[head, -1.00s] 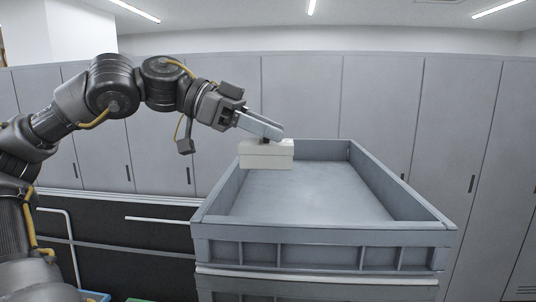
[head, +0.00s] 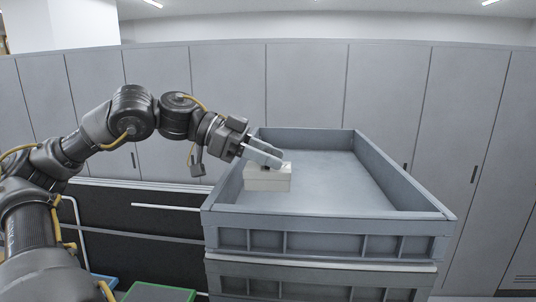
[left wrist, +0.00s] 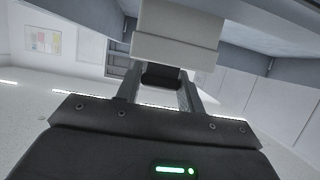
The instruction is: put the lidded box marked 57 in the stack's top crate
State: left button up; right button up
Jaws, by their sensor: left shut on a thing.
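A white lidded box (head: 267,179) is inside the left part of the grey top crate (head: 330,225) of the stack. My left gripper (head: 265,157) reaches in from the left and is shut on the box's top. In the left wrist view the box (left wrist: 177,40) shows between and beyond the fingers of my left gripper (left wrist: 165,88). I cannot tell whether the box's underside touches the crate floor. No number can be read on the box. The crate holds nothing else that I can see. My right gripper is not in view.
Another crate (head: 320,283) sits under the top one. Grey cabinets (head: 300,85) stand behind the stack. At the lower left are a green-edged bin (head: 160,292) and a blue-edged bin (head: 104,281). The crate's middle and right floor is clear.

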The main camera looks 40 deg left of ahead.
pick_arm(q)
jog(key=shift+d, duration=0.15)
jog(key=shift+s+f, duration=0.1)
jog(key=shift+f, duration=0.1)
jog(key=shift+f+b, duration=0.35)
jog(key=o, duration=1)
jog(key=shift+o, duration=0.2)
